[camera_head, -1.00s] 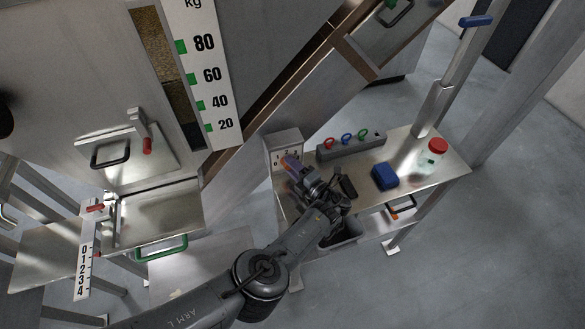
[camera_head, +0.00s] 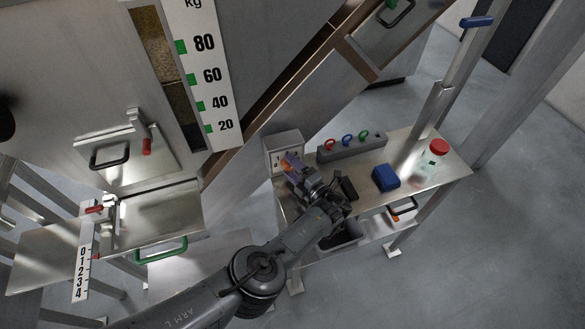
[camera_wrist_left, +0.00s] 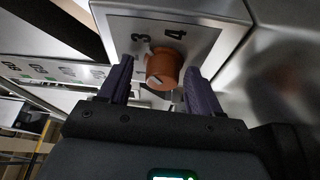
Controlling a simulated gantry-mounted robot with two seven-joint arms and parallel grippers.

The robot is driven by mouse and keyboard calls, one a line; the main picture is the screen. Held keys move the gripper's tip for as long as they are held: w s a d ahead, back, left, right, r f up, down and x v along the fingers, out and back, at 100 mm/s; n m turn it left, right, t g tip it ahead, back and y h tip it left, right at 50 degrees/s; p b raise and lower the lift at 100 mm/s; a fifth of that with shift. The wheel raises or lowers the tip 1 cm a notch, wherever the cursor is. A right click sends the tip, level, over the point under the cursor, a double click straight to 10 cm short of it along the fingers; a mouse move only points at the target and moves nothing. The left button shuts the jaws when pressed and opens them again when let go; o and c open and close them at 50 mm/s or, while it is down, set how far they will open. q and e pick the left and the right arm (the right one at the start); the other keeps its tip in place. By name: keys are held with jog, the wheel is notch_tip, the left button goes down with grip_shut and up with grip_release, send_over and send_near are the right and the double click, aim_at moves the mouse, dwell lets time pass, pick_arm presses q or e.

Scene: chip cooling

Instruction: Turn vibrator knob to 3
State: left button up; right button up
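The vibrator knob is a round orange knob (camera_wrist_left: 163,68) on the sloped grey face of a small control box (camera_wrist_left: 215,22). The numbers 3 and 4 are printed above it in the left wrist view, and a pale mark shows at its lower edge. My left gripper (camera_wrist_left: 160,72) is open, with one dark finger on each side of the knob and a gap visible on both sides. My right gripper is not in view.
A steel table (camera_head: 435,172) holds a blue box (camera_head: 385,177), a red-lidded jar (camera_head: 435,154) and a grey block (camera_head: 350,147) with coloured rings. A big metal hopper with a kg scale (camera_head: 212,78) stands left. A 0-4 scale (camera_head: 83,271) hangs lower left.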

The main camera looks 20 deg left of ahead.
pick_arm(q)
jog(key=shift+d+f, duration=0.1)
jog(key=shift+d, duration=0.1)
jog(key=v, duration=0.9)
jog(key=shift+s+d, duration=0.1)
jog(key=shift+d, duration=0.1)
jog(key=shift+s+d, duration=0.3)
jog(key=shift+d, duration=0.2)
